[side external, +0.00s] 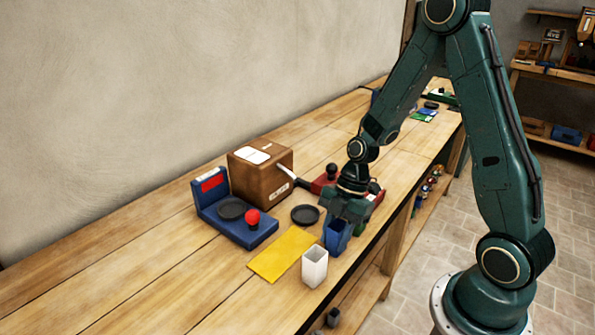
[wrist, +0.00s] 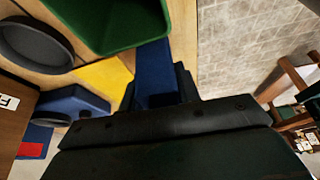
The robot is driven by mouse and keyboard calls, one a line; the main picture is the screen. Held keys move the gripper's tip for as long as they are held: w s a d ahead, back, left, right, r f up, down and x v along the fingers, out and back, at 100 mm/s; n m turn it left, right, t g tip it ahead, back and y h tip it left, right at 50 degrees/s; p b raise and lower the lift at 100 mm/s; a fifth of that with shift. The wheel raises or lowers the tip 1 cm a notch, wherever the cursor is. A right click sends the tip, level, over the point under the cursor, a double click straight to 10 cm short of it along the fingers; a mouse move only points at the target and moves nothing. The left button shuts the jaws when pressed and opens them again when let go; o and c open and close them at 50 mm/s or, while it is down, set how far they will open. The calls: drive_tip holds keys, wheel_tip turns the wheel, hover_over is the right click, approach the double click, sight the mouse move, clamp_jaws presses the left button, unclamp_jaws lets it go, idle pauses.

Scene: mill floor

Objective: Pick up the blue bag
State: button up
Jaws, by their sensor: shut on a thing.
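The blue bag (side external: 336,238) is a narrow, upright, open-topped blue pouch near the front edge of the bench. My gripper (side external: 347,217) comes down over it from above and is shut on it. In the wrist view the blue bag (wrist: 155,68) shows between the two dark fingers (wrist: 157,95). The lower part of the bag is hidden there by the gripper body. I cannot tell whether its base touches the bench.
A white bag (side external: 315,267) stands close by, in front of a yellow sheet (side external: 283,253). A green container (wrist: 125,25) is beside the blue bag. A black dish (side external: 305,214), blue scale (side external: 240,232) and brown box (side external: 261,178) stand further left. The bench edge is close.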

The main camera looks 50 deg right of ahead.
drive_tip(key=shift+r, duration=0.15)
wheel_tip(320, 180, up, 20)
idle(0.9)
drive_tip(key=shift+w+f, duration=0.15)
drive_tip(key=shift+f, duration=0.1)
idle(0.4)
drive_tip(key=w+d+f, duration=0.5)
drive_tip(key=w+f, duration=0.7)
drive_tip(key=shift+w+f, duration=0.2)
drive_tip(key=shift+f, duration=0.2)
drive_tip(key=shift+f, duration=2.65)
drive_tip(key=shift+f, duration=0.2)
